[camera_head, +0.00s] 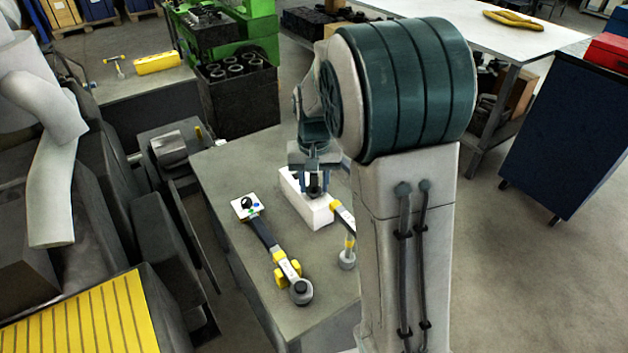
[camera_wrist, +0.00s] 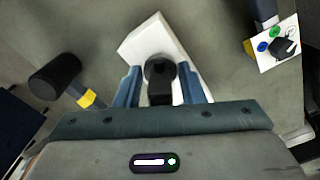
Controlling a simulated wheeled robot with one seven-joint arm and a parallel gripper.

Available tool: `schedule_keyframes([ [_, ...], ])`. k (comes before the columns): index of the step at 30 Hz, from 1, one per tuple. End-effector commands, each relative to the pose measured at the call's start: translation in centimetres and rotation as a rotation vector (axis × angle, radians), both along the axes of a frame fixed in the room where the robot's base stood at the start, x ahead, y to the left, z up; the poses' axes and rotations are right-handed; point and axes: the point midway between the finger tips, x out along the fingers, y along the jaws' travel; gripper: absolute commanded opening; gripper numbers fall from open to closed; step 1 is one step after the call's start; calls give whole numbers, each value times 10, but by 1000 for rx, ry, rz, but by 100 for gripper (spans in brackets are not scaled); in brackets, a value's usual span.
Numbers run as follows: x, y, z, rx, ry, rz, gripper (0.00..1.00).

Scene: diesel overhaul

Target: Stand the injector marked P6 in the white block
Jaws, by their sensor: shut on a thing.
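My gripper (camera_head: 315,188) is over the white block (camera_head: 319,215) on the grey bench, and its fingers (camera_wrist: 160,84) are shut on a dark injector (camera_wrist: 159,69). The injector has a round black head and a narrower dark body between the two blue fingers. The white block (camera_wrist: 148,36) lies behind and beneath it in the wrist view. I cannot tell whether the injector's lower end is inside the block or above it. No P6 marking is readable.
On the bench, a long tool with yellow bands (camera_head: 280,262) lies by a white card with a black part (camera_head: 245,207). Another yellow-banded tool (camera_head: 349,243) stands or lies right of the block, partly behind my arm. Dark machinery borders the bench at left.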

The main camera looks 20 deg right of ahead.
Motion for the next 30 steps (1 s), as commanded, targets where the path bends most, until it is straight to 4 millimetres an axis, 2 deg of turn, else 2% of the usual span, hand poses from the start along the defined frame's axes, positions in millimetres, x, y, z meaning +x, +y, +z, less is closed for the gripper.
schedule_keyframes([
  [11, 0, 0, -4, 0, -1, 0, 8],
  [12, 0, 0, -4, 0, -1, 0, 41],
  [14, 0, 0, -4, 0, -1, 0, 58],
  [15, 0, 0, -4, 0, -1, 0, 61],
  [24, 0, 0, -3, 0, -1, 0, 61],
  [28, 1, 0, 11, 0, -3, 1, 61],
  [30, 1, 0, 24, 0, -5, 1, 61],
])
